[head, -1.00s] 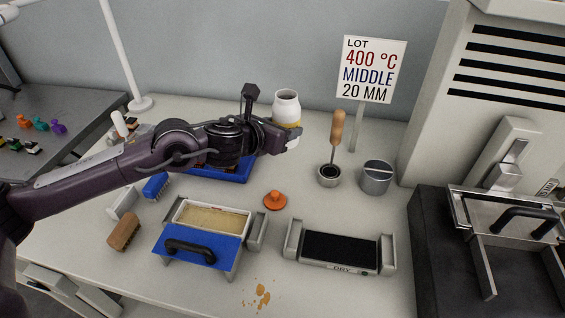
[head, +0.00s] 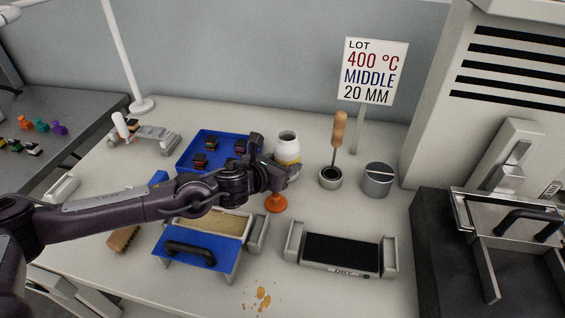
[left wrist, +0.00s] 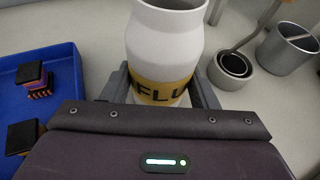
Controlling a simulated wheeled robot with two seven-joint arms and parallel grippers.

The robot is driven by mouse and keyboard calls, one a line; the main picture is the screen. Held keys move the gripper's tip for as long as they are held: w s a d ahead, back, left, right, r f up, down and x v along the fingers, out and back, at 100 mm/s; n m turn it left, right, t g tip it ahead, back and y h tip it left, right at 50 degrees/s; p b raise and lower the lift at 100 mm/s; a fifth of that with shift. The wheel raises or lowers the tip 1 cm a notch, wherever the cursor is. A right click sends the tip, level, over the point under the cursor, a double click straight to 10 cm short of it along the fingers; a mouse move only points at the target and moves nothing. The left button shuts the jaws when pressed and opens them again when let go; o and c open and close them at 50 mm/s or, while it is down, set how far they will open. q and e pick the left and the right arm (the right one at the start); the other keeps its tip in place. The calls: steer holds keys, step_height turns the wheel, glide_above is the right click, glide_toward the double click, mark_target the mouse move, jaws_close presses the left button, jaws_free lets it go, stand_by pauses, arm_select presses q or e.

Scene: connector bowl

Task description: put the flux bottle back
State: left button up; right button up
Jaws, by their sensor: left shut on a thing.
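The flux bottle (head: 287,146) is white with a yellow band and stands upright in the head view, right of the blue tray. In the left wrist view the bottle (left wrist: 165,40) shows its band lettered "FLU", the rest cut off. My left gripper (head: 291,174) is shut on the bottle, with one finger on each side of it in the left wrist view (left wrist: 160,88). An orange knobbed piece (head: 276,202) sits just below the gripper in the head view. I cannot tell whether the bottle's base touches the table. My right gripper is not in view.
A blue tray (head: 186,160) with several dark blocks lies left of the bottle. Right of it stand a small pot (head: 330,183) with a wooden-handled tool and a metal cup (head: 378,180). A dry pad unit (head: 340,252) and a blue-lidded bath (head: 197,252) are in front.

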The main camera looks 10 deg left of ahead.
arm_select(q)
steer(key=shift+f, duration=0.1)
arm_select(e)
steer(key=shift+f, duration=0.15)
arm_select(q)
steer(key=o, duration=1.2)
steer(key=shift+c, duration=0.2)
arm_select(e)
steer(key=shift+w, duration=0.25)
arm_select(q)
steer(key=shift+r, duration=0.2)
steer(key=v, duration=0.6)
steer(key=shift+s+a+f+b, duration=0.1)
steer(key=shift+s+a+b, duration=0.15)
steer(key=shift+b, duration=0.1)
steer(key=v, duration=0.4)
steer(key=shift+s+a+r, duration=0.15)
steer(key=shift+s+r, duration=0.25)
steer(key=shift+s, duration=0.2)
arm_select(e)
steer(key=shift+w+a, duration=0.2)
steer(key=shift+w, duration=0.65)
